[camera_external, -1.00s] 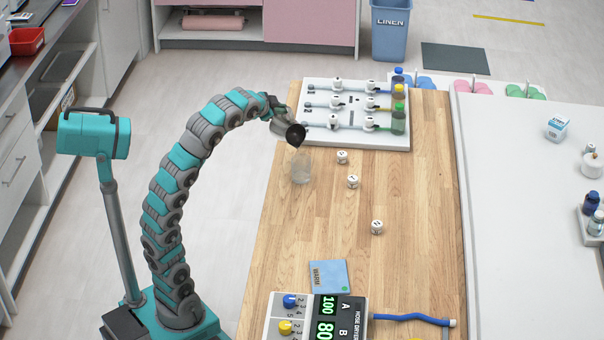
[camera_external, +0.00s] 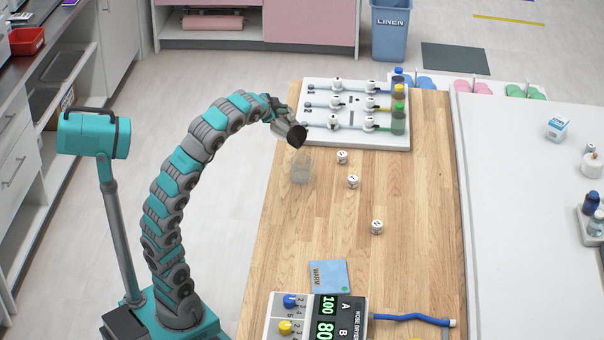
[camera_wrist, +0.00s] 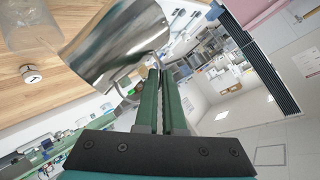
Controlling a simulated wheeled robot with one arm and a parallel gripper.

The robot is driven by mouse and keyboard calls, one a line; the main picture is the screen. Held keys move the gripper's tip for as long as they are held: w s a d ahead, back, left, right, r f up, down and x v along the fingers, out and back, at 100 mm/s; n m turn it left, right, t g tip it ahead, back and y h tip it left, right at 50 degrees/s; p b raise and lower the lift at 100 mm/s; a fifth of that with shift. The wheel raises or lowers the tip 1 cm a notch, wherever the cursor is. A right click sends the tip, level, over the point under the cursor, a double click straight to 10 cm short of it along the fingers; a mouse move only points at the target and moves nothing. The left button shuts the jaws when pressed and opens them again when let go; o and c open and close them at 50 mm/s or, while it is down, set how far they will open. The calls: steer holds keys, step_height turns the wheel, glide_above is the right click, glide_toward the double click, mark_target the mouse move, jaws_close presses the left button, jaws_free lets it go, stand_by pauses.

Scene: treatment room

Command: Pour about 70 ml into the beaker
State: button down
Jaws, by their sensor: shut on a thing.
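My gripper (camera_external: 274,108) is shut on a grey metal jug (camera_external: 289,128). It holds the jug tipped above the table, its dark mouth turned down to the right. In the wrist view my gripper's green fingers (camera_wrist: 161,82) are closed at the shiny jug (camera_wrist: 125,40). The clear beaker (camera_external: 301,168) stands upright on the wooden table (camera_external: 330,235), just below the jug's mouth and apart from it. It also shows at the top left of the wrist view (camera_wrist: 30,28). I cannot make out a stream or the liquid level in the beaker.
Several white dice-like blocks (camera_external: 352,181) stand right of the beaker. A white valve board (camera_external: 318,92) with capped bottles (camera_external: 398,120) lies behind. A blue WARM card (camera_external: 329,276) and a dryer box (camera_external: 318,318) are at the front.

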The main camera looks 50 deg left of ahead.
steer(key=shift+s+d+r+m, duration=0.15)
steer(key=shift+d+r+m, duration=0.2)
steer(key=shift+d, duration=0.25)
stand_by(0.6)
steer(key=a+f, duration=0.1)
steer(key=a+f+n+h, duration=0.1)
steer(key=w+a+n+g+h, duration=0.1)
steer(key=a, duration=0.1)
steer(key=shift+f+p, duration=0.4)
steer(key=shift+w+a+f+n+g+h, duration=0.15)
steer(key=shift+a+f+n+h, duration=0.15)
steer(key=shift+f+h, duration=0.2)
steer(key=shift+a+f+n+g+h, duration=0.15)
steer(key=shift+a+f+h, duration=0.1)
steer(key=shift+f+h, duration=0.25)
steer(key=shift+f, duration=0.15)
stand_by(0.7)
steer(key=shift+w+a+f+n+h, duration=0.1)
steer(key=shift+a+f+n+h, duration=0.25)
steer(key=shift+f, duration=0.35)
steer(key=w+a+f+n+g+h+p, duration=0.1)
steer(key=a+f+n+h, duration=0.2)
steer(key=a+f+h, duration=0.3)
steer(key=shift+w+a+f+n, duration=0.3)
steer(key=shift+f+n, duration=0.05)
steer(key=shift+f, duration=0.15)
